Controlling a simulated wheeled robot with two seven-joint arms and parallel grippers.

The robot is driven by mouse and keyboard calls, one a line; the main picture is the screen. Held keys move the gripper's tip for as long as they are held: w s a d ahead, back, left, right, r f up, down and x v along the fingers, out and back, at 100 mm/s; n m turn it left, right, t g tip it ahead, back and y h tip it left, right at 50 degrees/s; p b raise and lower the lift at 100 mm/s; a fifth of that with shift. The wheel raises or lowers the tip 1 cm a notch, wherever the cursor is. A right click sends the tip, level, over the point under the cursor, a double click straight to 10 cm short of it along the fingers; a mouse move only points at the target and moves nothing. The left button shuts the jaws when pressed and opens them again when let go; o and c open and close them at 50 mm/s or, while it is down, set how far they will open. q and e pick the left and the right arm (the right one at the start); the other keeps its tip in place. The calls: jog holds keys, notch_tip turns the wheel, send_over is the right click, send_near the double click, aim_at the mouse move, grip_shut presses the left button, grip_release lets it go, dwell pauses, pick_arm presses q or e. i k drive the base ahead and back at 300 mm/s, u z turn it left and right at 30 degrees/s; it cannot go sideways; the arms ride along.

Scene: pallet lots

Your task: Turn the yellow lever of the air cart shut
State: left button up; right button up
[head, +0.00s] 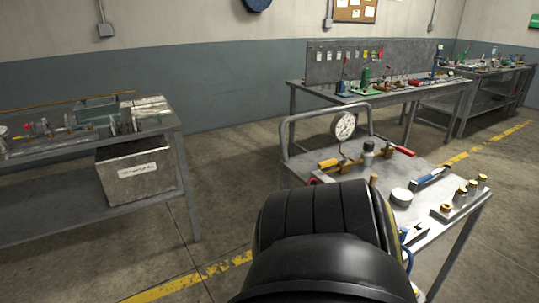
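The air cart (448,178) is a grey metal-topped cart with a tubular push handle, to the right of centre. On its top a brass manifold carries a round white gauge (344,125). A short yellow lever (329,164) sits at the manifold's left end and lies roughly level, along the pipe. A red lever (404,150) shows at the right end. The yellow lever's exact angle to its valve is hard to tell at this size. A large black arm part of mine covers the cart's near left side. Neither of my grippers can be made out.
On the cart lie a blue-handled tool (431,178), a white round tin (401,196), a block with brass fittings (459,200) and pliers (413,235). A workbench (187,185) with a grey bin (136,172) stands left. More benches (398,94) stand behind. Open floor lies between.

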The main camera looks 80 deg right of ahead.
aim_at(332, 162)
jog(key=z, duration=1.35)
jog(key=i, duration=2.05)
jog(key=z, duration=0.9)
